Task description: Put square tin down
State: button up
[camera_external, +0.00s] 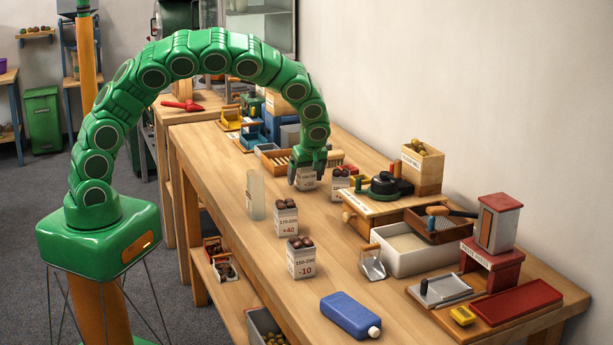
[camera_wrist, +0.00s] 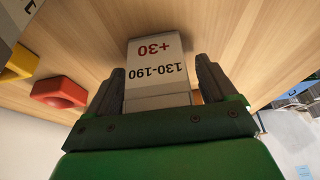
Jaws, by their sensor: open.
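The square tin (camera_external: 306,181) is pale with a printed label and stands on the wooden bench, below my green gripper (camera_external: 307,168). In the wrist view the tin (camera_wrist: 157,78) shows its label upside down, reading +30 and 130-190. My gripper (camera_wrist: 159,65) is open, with one dark finger on each side of the tin and a narrow gap at least on the right. The tin's contents are hidden by the gripper in the external view.
Another labelled tin (camera_external: 340,180) stands close on the right. Tins marked +40 (camera_external: 286,218) and -10 (camera_external: 301,258) stand nearer the front, beside a clear upright container (camera_external: 256,194). A blue bottle (camera_external: 350,315) lies at the front.

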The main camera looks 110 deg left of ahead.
jog(key=v, duration=1.2)
jog(key=shift+r, duration=0.1)
